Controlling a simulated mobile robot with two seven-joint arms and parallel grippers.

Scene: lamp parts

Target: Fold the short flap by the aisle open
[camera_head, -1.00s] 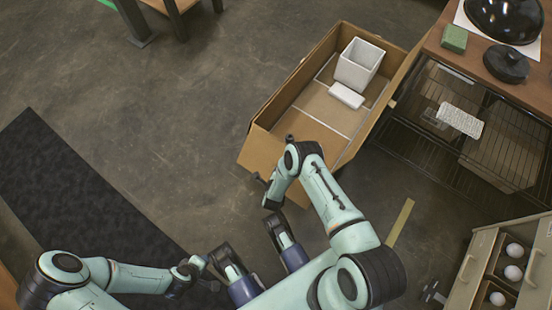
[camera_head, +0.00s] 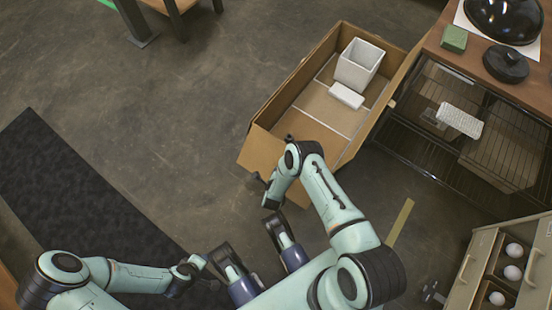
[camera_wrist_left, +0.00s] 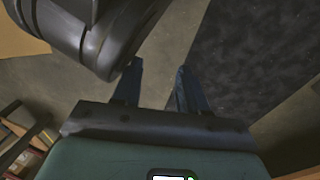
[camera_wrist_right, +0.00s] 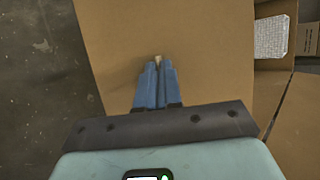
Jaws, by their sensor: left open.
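The open cardboard box (camera_head: 328,105) stands on the floor right of centre in the head view. Its near short flap (camera_head: 262,152) leans outward at the lower-left end. A broad cardboard panel (camera_wrist_right: 180,30) fills the middle of the right wrist view. My right gripper (camera_wrist_right: 157,72) is shut, its fingertips over this panel with a small tan bit between them; I cannot tell whether it grips cardboard. In the head view the right arm bends down by the box's near end, hiding part of it. My left gripper (camera_wrist_left: 159,75) is open and empty, away from the box.
A white square container (camera_head: 359,66) and a small white block (camera_head: 346,95) are inside the box. A wire rack (camera_head: 440,165) and a wooden tabletop (camera_head: 475,55) stand close on its right. Drawers (camera_head: 490,275) are at lower right. The floor left of the box is clear.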

